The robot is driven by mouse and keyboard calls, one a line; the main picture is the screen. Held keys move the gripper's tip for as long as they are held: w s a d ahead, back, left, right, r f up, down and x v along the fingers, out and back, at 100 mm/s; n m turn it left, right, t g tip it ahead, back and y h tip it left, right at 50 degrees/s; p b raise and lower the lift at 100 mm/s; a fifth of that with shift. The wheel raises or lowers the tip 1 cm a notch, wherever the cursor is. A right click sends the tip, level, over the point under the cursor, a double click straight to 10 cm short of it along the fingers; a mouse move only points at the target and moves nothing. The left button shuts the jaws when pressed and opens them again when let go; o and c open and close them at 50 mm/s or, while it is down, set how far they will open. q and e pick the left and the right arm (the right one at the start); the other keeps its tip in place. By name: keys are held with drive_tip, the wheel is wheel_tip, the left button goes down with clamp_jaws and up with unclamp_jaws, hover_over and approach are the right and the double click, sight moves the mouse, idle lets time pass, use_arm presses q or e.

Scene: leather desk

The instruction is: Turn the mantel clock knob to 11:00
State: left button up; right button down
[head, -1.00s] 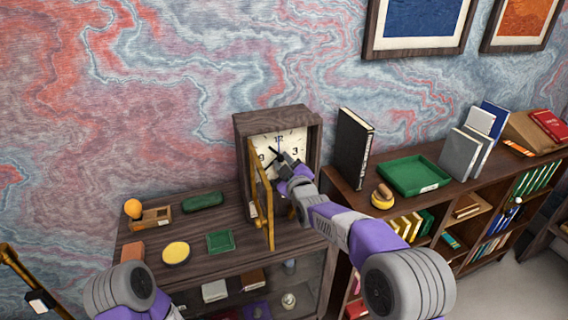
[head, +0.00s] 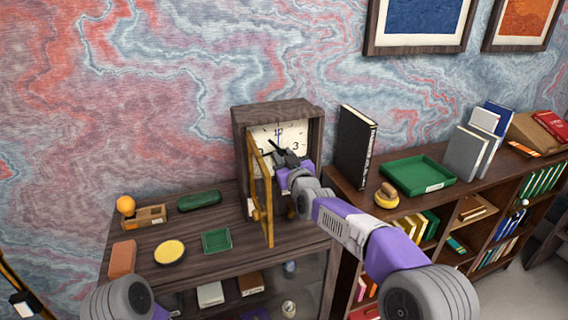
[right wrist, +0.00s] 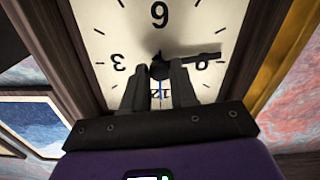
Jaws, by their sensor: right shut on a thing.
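The mantel clock (head: 316,140) stands at the back of the dark wooden desk, with its gold-framed door (head: 268,205) swung open. In the right wrist view its white face (right wrist: 115,35) appears upside down. A thick black hand (right wrist: 205,57) points close to the 9, slightly towards the 8. A thin blue hand (right wrist: 161,88) points to the 12. My right gripper (right wrist: 160,75) is shut on the dark knob (right wrist: 158,62) at the face's centre; the fingertips hide part of it. My left arm shows at the bottom left, but its gripper is not in view.
The open door stands just left of my right gripper. Left on the desk are a green case (head: 199,201), a green tray (head: 216,241), a yellow dish (head: 170,251) and a wooden holder (head: 150,217). A black book (head: 355,147) stands right of the clock.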

drive_tip(key=shift+m, duration=0.5)
drive_tip(key=c, duration=0.9)
unclamp_jaws()
drive_tip(key=b+v, duration=0.1)
drive_tip(key=v, duration=0.6)
drive_tip(key=shift+s+b, duration=0.3)
drive_tip(key=shift+b, duration=0.05)
